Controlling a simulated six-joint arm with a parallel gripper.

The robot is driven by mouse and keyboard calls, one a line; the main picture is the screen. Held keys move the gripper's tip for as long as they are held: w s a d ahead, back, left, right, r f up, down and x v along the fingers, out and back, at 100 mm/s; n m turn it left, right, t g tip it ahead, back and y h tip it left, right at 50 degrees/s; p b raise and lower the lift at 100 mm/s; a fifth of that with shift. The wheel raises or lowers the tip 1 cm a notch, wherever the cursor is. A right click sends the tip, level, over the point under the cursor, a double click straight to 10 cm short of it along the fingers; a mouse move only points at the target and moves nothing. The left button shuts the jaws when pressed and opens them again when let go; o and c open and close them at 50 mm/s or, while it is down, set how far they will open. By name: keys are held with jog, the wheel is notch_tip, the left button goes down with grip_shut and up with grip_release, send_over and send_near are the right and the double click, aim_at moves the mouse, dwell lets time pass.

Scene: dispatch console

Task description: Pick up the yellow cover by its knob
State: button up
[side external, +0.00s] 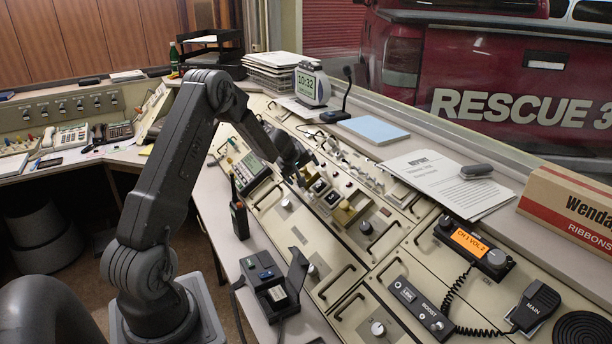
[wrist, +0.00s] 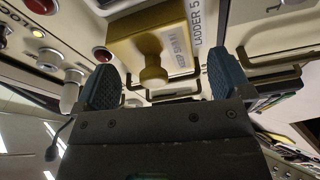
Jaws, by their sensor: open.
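The yellow cover (wrist: 150,35) is a boxy lid with a round knob (wrist: 152,72) and a pale label. It is on the console panel, beside lettering that reads "LADDER 5". My gripper (wrist: 162,68) is open, with one dark ridged finger on each side of the knob in the wrist picture. Neither finger visibly touches the knob. How far the fingertips are from it in depth I cannot tell.
Panel handles, knobs and red lamps (wrist: 103,54) surround the cover. A bar handle (wrist: 270,80) lies right of it in the wrist view. An open black box (side external: 275,290), a handheld radio (side external: 239,215), papers (side external: 440,180) and a microphone (side external: 535,305) stand farther off.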

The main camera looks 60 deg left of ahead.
jog(key=c, duration=0.9)
jog(key=shift+s, duration=0.1)
